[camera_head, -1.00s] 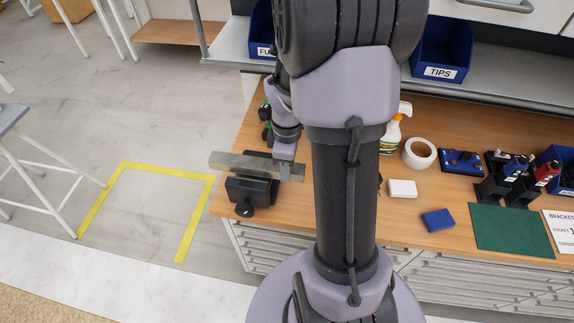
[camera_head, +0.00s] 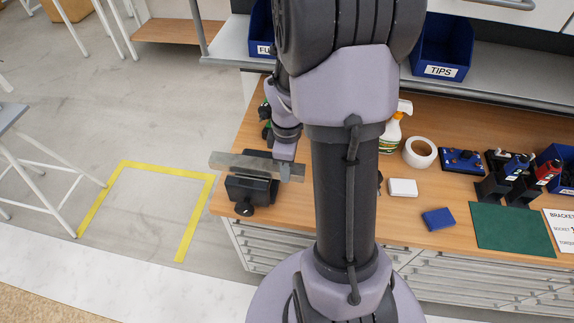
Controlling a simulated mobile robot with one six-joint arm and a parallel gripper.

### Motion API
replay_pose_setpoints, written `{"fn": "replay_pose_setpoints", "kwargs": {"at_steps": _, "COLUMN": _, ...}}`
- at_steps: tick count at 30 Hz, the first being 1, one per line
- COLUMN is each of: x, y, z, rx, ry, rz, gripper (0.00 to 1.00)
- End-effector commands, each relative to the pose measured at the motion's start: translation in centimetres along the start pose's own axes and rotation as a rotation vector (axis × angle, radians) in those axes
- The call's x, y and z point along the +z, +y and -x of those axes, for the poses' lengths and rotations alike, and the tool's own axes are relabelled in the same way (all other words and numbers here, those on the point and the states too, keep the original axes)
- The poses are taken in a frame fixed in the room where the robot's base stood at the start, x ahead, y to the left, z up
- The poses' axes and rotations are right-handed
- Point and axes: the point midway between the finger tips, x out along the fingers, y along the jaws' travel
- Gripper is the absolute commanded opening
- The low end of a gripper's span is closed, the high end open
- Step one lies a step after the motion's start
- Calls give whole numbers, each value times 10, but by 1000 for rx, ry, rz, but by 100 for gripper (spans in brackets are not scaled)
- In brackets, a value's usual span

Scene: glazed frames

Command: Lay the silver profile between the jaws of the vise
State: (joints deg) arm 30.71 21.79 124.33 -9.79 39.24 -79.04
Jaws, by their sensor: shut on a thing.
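The silver profile (camera_head: 236,162) is a long flat grey bar lying roughly level across the top of the vise. Its left end sticks out past the vise and the bench's left edge. The black vise (camera_head: 250,190) stands at the bench's left front corner, with a round dark knob toward the front. My gripper (camera_head: 286,172) is at the profile's right part and is shut on it. The fingertips are small and hard to make out. I cannot tell whether the profile sits down between the jaws or just above them.
My arm hides the middle of the bench (camera_head: 296,222). To its right are a spray bottle (camera_head: 393,130), a tape roll (camera_head: 420,152), a white box (camera_head: 402,188), a blue block (camera_head: 438,219) and a green mat (camera_head: 511,229). Blue bins (camera_head: 440,50) stand on the shelf behind.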

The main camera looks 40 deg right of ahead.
Motion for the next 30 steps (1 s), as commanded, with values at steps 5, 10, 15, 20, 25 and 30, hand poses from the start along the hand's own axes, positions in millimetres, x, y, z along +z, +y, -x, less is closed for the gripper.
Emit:
{"fn": "replay_pose_setpoints", "kwargs": {"at_steps": 5, "x": 0, "y": 0, "z": -5, "rx": 0, "ry": 0, "rz": 0, "gripper": 0}}
{"fn": "replay_pose_setpoints", "kwargs": {"at_steps": 10, "x": 0, "y": 0, "z": -10, "rx": 0, "ry": 0, "rz": 0, "gripper": 0}}
{"fn": "replay_pose_setpoints", "kwargs": {"at_steps": 15, "x": 0, "y": 0, "z": -14, "rx": 0, "ry": 0, "rz": 0, "gripper": 0}}
{"fn": "replay_pose_setpoints", "kwargs": {"at_steps": 20, "x": 0, "y": 0, "z": -18, "rx": 0, "ry": 0, "rz": 0, "gripper": 0}}
{"fn": "replay_pose_setpoints", "kwargs": {"at_steps": 25, "x": 0, "y": 0, "z": -22, "rx": 0, "ry": 0, "rz": 0, "gripper": 0}}
{"fn": "replay_pose_setpoints", "kwargs": {"at_steps": 30, "x": 0, "y": 0, "z": -26, "rx": 0, "ry": 0, "rz": 0, "gripper": 0}}
